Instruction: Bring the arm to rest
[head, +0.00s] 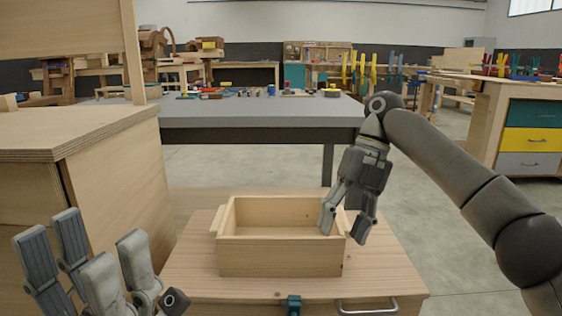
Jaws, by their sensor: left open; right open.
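My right arm (465,180) comes in from the right and bends down at the wrist. My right gripper (343,222) is open and points down at the right end of a wooden box (280,257). Its fingers overlap the box's right wall in the picture; I cannot tell whether they touch it. No object shows between them. My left gripper (92,262) is open and empty at the lower left, fingers pointing up, apart from the box. Most of my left arm is out of view.
The open-topped box stands on a low wooden cabinet (195,272) with a metal handle (367,307) and a small green part (294,304) at its front. A plywood cabinet (110,165) stands at the left. A grey-topped workbench (250,110) holds small tools behind. Floor shows at right.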

